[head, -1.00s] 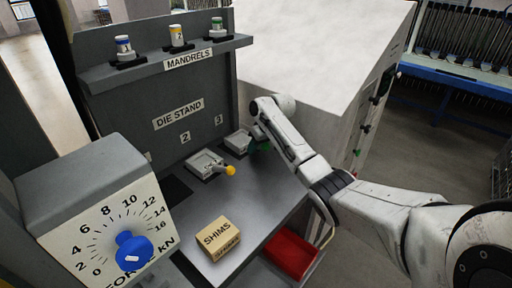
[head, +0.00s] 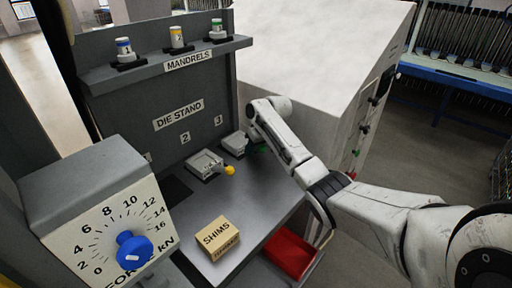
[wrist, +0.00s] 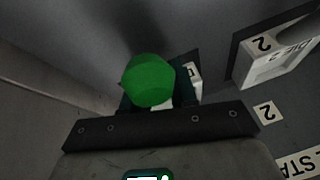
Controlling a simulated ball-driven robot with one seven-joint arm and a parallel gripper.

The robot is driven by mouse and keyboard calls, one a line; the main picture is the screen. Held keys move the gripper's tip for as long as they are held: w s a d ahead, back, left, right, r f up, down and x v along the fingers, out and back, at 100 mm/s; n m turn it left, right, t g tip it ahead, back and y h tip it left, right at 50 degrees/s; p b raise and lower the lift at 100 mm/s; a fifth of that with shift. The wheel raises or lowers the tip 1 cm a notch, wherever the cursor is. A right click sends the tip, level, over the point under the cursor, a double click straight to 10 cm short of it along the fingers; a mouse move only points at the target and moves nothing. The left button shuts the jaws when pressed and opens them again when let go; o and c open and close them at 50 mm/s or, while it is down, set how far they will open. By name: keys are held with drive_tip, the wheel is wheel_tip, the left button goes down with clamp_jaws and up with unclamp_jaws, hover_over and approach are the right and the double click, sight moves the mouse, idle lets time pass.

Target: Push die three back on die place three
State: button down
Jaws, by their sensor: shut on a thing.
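Die three (head: 234,144) is a small grey block at the far right of the stand's deck, below the "3" label. Its green knob (wrist: 148,80) fills the middle of the wrist view, with part of the die's pale body and label (wrist: 194,75) behind it. My gripper (wrist: 158,101) is shut on the green knob, its dark fingers on both sides. In the head view my gripper (head: 259,147) is mostly hidden by my arm. Die place three is covered by the die and the gripper, so I cannot tell how fully the die is seated.
Die two (head: 204,164), with a yellow knob (head: 229,170), sits to the left. A SHIMS box (head: 218,238) stands at the deck's front, with a red bin (head: 289,254) below the edge. The mandrel shelf (head: 170,62) and backboard rise behind.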

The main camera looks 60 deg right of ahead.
drive_tip(key=c, duration=0.8)
unclamp_jaws()
drive_tip(key=v, duration=1)
drive_tip(key=shift+s+a+r, duration=0.1)
drive_tip(key=shift+r, duration=0.25)
